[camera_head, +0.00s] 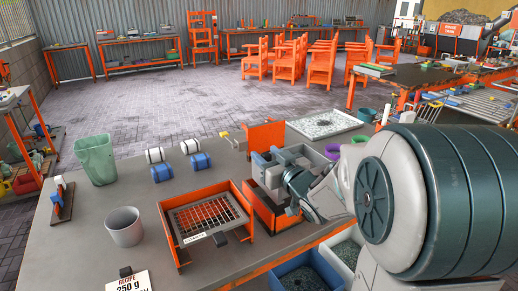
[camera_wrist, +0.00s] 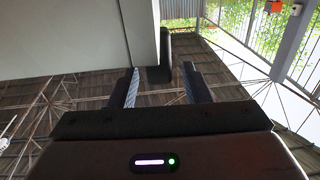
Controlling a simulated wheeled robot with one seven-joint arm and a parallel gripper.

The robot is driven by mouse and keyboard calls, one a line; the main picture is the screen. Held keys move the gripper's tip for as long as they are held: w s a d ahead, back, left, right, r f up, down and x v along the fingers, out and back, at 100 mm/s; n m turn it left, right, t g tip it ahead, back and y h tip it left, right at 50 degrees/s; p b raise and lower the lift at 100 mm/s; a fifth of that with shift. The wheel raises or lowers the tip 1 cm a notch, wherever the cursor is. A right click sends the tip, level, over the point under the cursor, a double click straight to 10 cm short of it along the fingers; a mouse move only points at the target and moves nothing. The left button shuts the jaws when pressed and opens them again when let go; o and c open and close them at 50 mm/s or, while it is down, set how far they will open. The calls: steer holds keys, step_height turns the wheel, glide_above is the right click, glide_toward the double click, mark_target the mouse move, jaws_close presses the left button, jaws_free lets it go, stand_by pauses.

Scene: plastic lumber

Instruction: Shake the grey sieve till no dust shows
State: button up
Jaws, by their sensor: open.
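A grey box-like body (camera_head: 268,175), which looks like the grey sieve, sits at an orange stand (camera_head: 262,208) at the middle right of the bench. My gripper (camera_head: 291,191) is at its right side in the head view, partly hidden by my arm. In the wrist view my gripper (camera_wrist: 164,86) is open, its two fingers apart. A dark handle-like piece (camera_wrist: 166,55) stands in line with the gap between them, beside a pale grey wall (camera_wrist: 70,35). I cannot tell whether the fingers touch it. Dust inside the sieve cannot be made out.
An orange frame with a wire grid (camera_head: 203,214) stands left of the sieve. A grey cup (camera_head: 124,227), a green bin (camera_head: 97,158) and several blue and white rolls (camera_head: 200,161) stand farther left. A speckled tray (camera_head: 325,124) lies behind. Blue and white bins (camera_head: 305,280) are in front.

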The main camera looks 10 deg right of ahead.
steer(key=shift+x, duration=1.4)
steer(key=shift+c, duration=0.3)
